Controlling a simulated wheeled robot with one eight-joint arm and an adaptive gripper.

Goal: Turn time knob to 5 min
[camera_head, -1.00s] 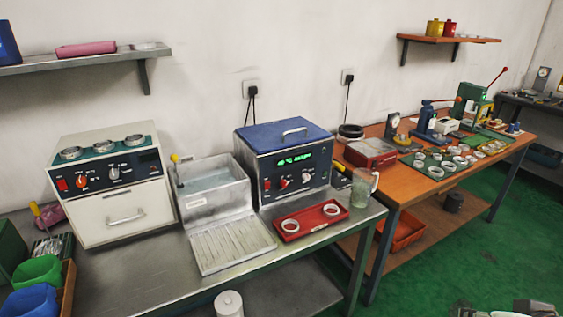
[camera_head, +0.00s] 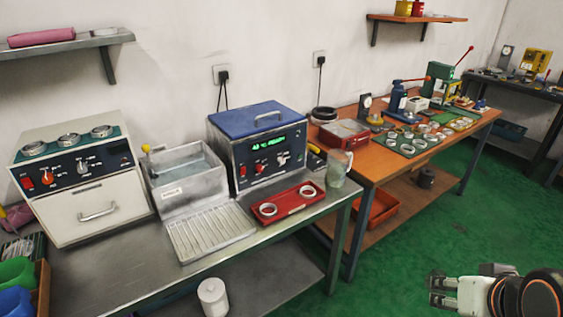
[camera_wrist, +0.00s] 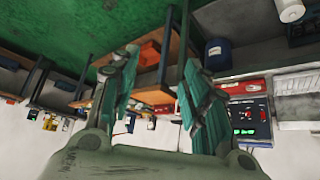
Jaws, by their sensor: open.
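The blue-lidded machine (camera_head: 257,141) stands on the steel bench with a lit green display (camera_head: 269,143). Its front has a red switch, a red knob (camera_head: 257,168) and a grey knob (camera_head: 282,160); their labels are too small to read. A white oven-like unit (camera_head: 75,178) at left also has a red-orange knob (camera_head: 47,178) and a grey knob (camera_head: 83,168). My gripper (camera_head: 436,291) is open and empty at the lower right, over the green floor, well away from both units. In the wrist view, my open gripper (camera_wrist: 160,60) shows large, with the machine's panel (camera_wrist: 246,111) upside down at right.
A steel basin (camera_head: 186,178) with a ribbed drain tray (camera_head: 212,233) stands between the units. A red tray (camera_head: 286,204) with two rings and a glass jug (camera_head: 338,168) sit at the bench's right. The wooden table (camera_head: 375,164) is crowded. Green floor in front is free.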

